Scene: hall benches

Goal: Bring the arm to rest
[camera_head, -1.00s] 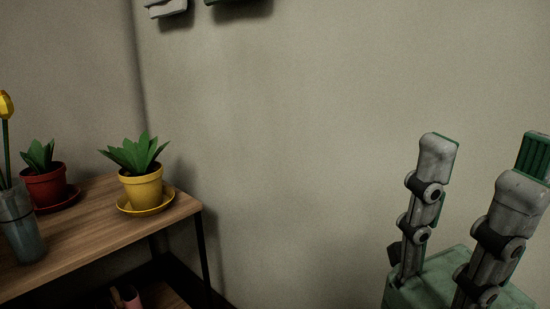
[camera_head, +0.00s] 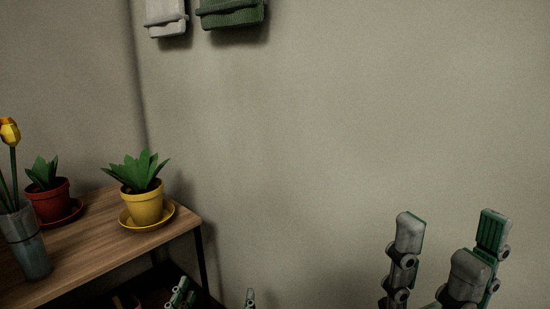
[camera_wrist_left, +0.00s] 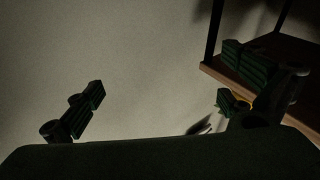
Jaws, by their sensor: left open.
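My left gripper (camera_head: 215,296) shows only its fingertips at the bottom edge of the head view, in front of the table's right end. Its fingers stand apart. In the left wrist view the left gripper (camera_wrist_left: 165,92) is open with nothing between its fingers, and the wall lies behind. My right gripper (camera_head: 446,240) points up at the lower right of the head view, in front of bare wall. Its grey and green fingers are apart and empty. Both arms are out of the head view below the grippers.
A wooden table (camera_head: 85,254) stands at the left. It bears a yellow pot (camera_head: 146,207) on a saucer, a red pot (camera_head: 50,202) and a glass vase (camera_head: 27,245) with a yellow flower. Grey (camera_head: 165,16) and green (camera_head: 232,12) boxes hang on the wall.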

